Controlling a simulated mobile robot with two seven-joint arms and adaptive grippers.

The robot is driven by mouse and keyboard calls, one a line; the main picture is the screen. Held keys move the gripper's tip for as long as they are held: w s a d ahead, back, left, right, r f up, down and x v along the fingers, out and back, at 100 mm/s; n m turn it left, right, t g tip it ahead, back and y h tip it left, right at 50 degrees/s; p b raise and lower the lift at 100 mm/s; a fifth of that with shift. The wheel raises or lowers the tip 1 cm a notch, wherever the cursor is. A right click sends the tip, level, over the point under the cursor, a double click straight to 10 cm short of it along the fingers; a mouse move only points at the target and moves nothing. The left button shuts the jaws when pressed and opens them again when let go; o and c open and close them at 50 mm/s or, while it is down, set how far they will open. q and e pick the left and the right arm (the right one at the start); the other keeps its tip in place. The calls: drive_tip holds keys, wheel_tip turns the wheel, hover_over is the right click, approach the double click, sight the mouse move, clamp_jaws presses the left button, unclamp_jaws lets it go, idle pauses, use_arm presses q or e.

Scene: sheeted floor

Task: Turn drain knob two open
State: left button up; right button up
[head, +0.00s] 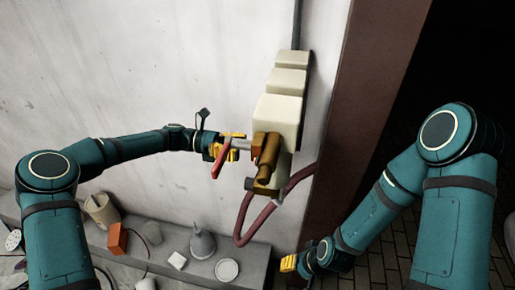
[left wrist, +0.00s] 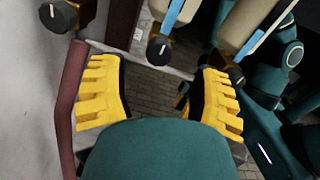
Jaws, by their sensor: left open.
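A beige wall unit (head: 280,110) hangs on the wall, with a brass fitting (head: 265,165) low on its front. In the left wrist view three black knobs show on brass stems: a left knob (left wrist: 52,17), a middle knob (left wrist: 159,50) and a right knob (left wrist: 220,68). I cannot tell which is numbered two. My left gripper (head: 226,149) is beside the fitting; in its wrist view the yellow fingers (left wrist: 160,98) are wide apart with nothing between them, below the middle knob. A red lever-like part (head: 219,163) shows by it. My right gripper (head: 291,263) is low, away from the unit.
A dark red hose (head: 244,215) loops below the unit. A grey ledge (head: 170,245) along the wall holds an orange block (head: 117,239), a beige pot (head: 102,210), a grey funnel-like item (head: 202,243) and a white round dish (head: 227,270). A brown post (head: 360,110) stands right of the unit.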

use_arm(q)
drive_tip(key=shift+s+d, duration=0.15)
drive_tip(key=shift+d, duration=0.75)
drive_tip(key=shift+s+d, duration=0.2)
drive_tip(key=shift+d, duration=0.75)
drive_tip(key=shift+s+d, duration=0.15)
drive_tip(key=shift+d, duration=0.75)
clamp_jaws()
